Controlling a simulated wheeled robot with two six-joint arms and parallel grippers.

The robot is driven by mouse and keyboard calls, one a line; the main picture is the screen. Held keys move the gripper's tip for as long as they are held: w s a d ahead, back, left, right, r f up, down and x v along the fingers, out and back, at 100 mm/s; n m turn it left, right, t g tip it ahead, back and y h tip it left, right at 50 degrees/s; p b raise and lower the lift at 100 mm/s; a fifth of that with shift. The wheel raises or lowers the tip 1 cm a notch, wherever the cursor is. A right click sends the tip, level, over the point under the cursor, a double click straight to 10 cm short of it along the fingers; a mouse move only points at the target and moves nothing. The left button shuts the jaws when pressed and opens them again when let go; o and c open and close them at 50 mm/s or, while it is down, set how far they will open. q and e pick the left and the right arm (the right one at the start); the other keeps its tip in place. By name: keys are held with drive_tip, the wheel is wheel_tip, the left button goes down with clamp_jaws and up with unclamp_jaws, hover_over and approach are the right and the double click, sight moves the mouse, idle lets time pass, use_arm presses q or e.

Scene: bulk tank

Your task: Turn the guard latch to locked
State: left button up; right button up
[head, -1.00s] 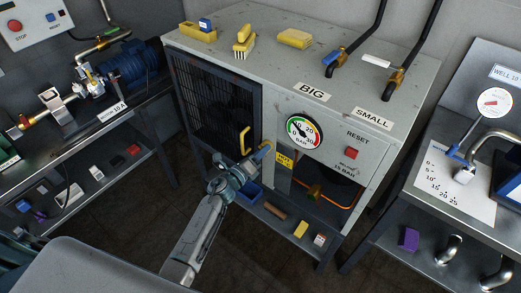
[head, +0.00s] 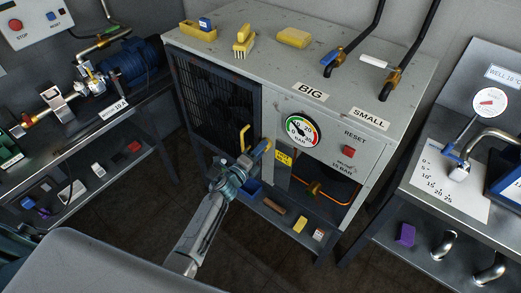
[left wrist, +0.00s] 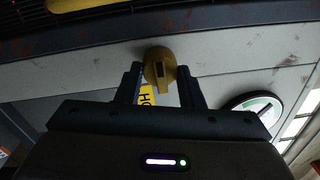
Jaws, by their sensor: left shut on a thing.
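The guard latch is a small yellow knob (left wrist: 160,68) on the pale front frame in the left wrist view. My left gripper (left wrist: 160,86) is shut on it, one dark finger on each side. A dark slot shows on the knob's face. In the head view my left gripper (head: 256,156) reaches the cabinet front between the dark mesh guard door (head: 212,100) and the dial gauge (head: 302,129). It hides most of the latch there. My right gripper is not in view.
A yellow door handle (head: 244,138) stands out close left of my gripper. A yellow label (head: 284,157) and a red reset button (head: 348,150) are to its right. Floor space lies in front.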

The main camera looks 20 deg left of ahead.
use_arm(q)
drive_tip(key=o, duration=1)
drive_tip(key=b+v, duration=0.2)
drive_tip(key=v, duration=0.8)
drive_tip(key=shift+s+a, duration=0.2)
drive_tip(key=shift+s, duration=0.15)
